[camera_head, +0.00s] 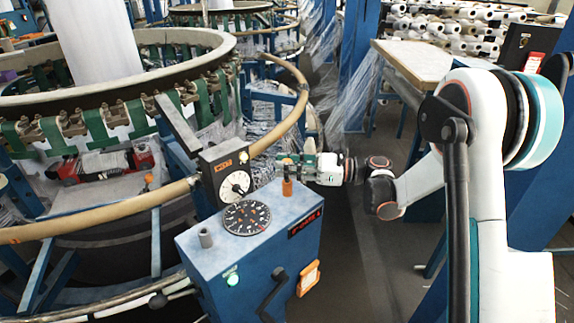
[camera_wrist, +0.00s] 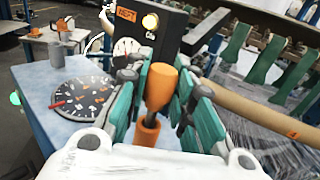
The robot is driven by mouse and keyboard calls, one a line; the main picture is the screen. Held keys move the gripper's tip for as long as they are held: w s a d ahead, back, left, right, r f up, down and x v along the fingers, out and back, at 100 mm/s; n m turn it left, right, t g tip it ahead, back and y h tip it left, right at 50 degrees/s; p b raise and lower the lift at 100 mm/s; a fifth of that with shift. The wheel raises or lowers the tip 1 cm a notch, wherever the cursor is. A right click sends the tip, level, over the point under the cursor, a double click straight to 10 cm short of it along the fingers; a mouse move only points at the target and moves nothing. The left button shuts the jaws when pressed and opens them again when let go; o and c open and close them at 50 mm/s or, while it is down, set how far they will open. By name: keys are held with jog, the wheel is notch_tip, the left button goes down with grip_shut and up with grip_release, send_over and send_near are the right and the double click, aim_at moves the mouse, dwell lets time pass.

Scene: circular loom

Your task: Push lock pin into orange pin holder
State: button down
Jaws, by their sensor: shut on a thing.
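The lock pin (camera_wrist: 160,86) shows in the wrist view as an orange handle with a short dark shaft below it. My gripper (camera_wrist: 164,78) is shut on the handle, with a teal finger on either side. The orange pin holder (camera_wrist: 147,132) is directly below the pin, and the dark shaft points into its top; how deep it sits is hard to tell. In the head view, the orange pin holder (camera_head: 287,187) stands on the blue cabinet's top, with my gripper (camera_head: 286,163) right above it. The fingers mostly hide the pin there.
The blue cabinet (camera_head: 205,268) carries a grey holder (camera_head: 205,238), a black dial (camera_head: 246,216) and an upright gauge box (camera_head: 230,172) close to my gripper. A tan loom ring (camera_head: 95,219) runs behind. Open floor lies right of the cabinet.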

jog(key=shift+f+b, duration=0.55)
jog(key=shift+f, duration=0.65)
jog(key=c, duration=1.3)
grip_release()
jog(key=shift+d, duration=0.1)
jog(key=s+d, duration=0.1)
jog(key=d, duration=1)
jog(key=shift+s+d, duration=0.35)
